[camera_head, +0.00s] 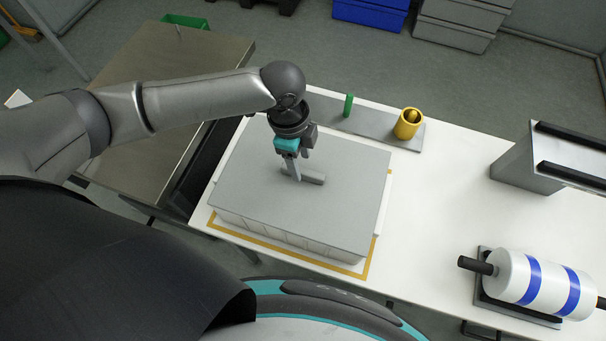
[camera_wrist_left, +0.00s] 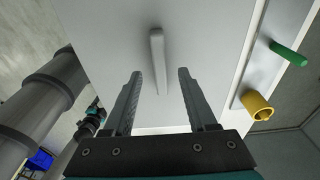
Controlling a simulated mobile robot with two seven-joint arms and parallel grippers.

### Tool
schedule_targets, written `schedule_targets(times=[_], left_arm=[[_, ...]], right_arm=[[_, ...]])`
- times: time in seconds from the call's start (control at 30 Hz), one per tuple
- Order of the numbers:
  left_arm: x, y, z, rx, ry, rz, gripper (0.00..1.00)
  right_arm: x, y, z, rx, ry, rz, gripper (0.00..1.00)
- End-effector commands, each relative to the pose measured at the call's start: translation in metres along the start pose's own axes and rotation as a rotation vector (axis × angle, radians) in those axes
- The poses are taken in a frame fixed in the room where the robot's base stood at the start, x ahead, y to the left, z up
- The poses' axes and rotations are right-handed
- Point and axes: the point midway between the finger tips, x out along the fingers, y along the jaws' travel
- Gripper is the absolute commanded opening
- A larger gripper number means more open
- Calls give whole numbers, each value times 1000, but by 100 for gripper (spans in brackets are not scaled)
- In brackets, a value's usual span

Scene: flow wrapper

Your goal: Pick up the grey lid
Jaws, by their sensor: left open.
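The grey lid (camera_head: 255,195) lies flat on top of a pale box (camera_head: 290,238) on the white table. It has a raised bar handle (camera_head: 314,178) near its middle. My left gripper (camera_head: 297,177) is above the lid, pointing down at the handle. In the left wrist view the lid (camera_wrist_left: 110,35) fills the upper middle. The handle (camera_wrist_left: 157,55) runs between the two open fingers of my left gripper (camera_wrist_left: 157,75), apart from both. I cannot tell how far above the handle the fingertips are. My right gripper is not in view.
Behind the box, a grey plate (camera_head: 365,126) holds a green peg (camera_head: 348,105) and a yellow cup (camera_head: 408,124). A white roll with blue bands (camera_head: 512,276) and a grey block (camera_head: 525,168) stand at right. The table between is clear.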

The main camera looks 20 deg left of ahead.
Motion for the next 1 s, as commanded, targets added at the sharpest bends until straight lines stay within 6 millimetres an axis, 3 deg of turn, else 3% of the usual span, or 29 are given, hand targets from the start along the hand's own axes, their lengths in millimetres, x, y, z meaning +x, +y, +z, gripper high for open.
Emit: schedule_targets(times=[0.2, 0.47, 1.0], left_arm=[[28, 1, -1, 0, -1, 2, 57], [29, 0, -1, 0, 0, 0, 57], [28, 0, -1, 0, -1, 0, 0]], right_arm=[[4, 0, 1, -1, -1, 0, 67], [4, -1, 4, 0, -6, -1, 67], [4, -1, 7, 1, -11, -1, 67]])
